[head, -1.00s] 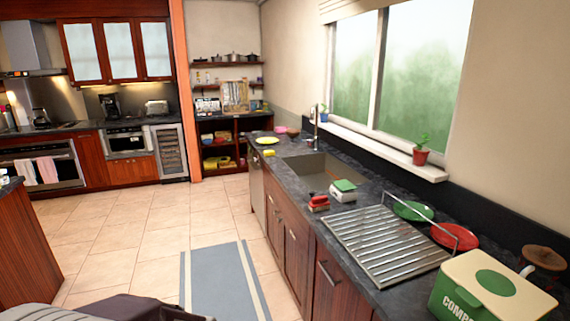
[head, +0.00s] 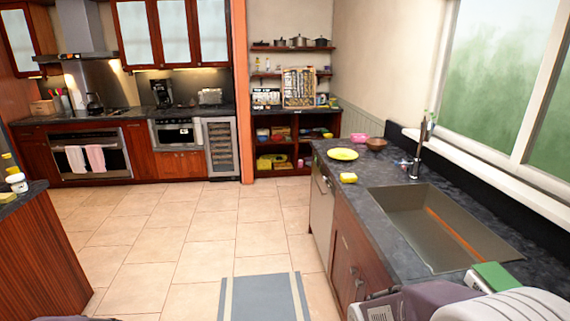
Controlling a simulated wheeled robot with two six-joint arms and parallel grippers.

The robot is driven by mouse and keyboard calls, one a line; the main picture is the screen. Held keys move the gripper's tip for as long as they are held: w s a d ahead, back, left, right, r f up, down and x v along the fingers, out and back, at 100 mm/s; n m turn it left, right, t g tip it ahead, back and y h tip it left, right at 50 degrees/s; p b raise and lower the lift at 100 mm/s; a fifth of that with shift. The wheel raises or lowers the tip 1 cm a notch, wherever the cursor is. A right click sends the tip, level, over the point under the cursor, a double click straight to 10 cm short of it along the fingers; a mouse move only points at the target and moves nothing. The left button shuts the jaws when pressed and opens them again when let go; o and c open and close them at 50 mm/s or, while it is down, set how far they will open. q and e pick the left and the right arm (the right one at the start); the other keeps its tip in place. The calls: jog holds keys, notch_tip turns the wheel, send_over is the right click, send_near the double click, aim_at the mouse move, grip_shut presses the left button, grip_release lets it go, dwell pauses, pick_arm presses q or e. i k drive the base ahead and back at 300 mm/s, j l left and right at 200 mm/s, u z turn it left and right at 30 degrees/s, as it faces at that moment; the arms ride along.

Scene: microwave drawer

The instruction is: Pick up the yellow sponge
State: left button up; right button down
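Nothing of mine touches the sponge. Part of my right arm shows at the lower right, with what looks like its gripper (head: 377,306) low in the picture, well short of the sponge. Its fingers cannot be made out. My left gripper is not in view.
The sink (head: 440,225) and faucet (head: 420,145) are right of the sponge. A pink item (head: 359,138) and a brown bowl (head: 376,144) stand farther back. A green-topped box (head: 494,277) is near the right arm.

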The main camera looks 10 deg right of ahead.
aim_at(346, 177)
jog(key=i+z, duration=0.35)
jog(key=i+j+z, duration=0.3)
jog(key=i, duration=0.2)
jog(key=i+j+z, duration=0.35)
jog(key=i+l, duration=0.05)
jog(key=l, duration=0.05)
